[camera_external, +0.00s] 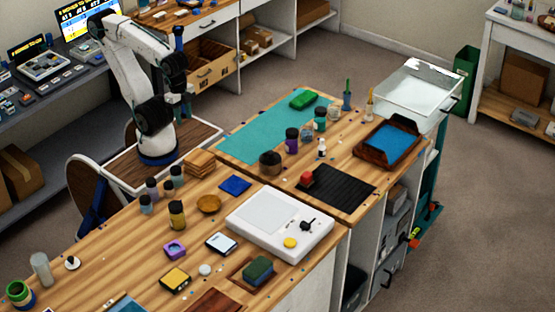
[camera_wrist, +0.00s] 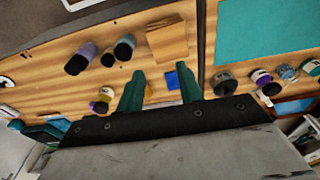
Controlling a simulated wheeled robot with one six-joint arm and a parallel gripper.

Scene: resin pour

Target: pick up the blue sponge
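A sponge-like block (camera_external: 258,268), blue with a dark green top, sits in a small wooden tray (camera_external: 238,275) near the front of the bench in the external view. I cannot make it out in the wrist view, where my gripper body hides much of the lower part. A flat blue square (camera_external: 235,184) lies farther back on the bench. It also shows in the wrist view (camera_wrist: 172,80), partly behind a finger. My gripper (camera_wrist: 159,80) has its two teal fingers apart, with nothing held between them. It is above and away from the bench things.
A white scale-like device (camera_external: 305,240) stands right of the blue square. A teal mat (camera_external: 245,140) and a dark brown tray (camera_external: 410,158) lie farther back.

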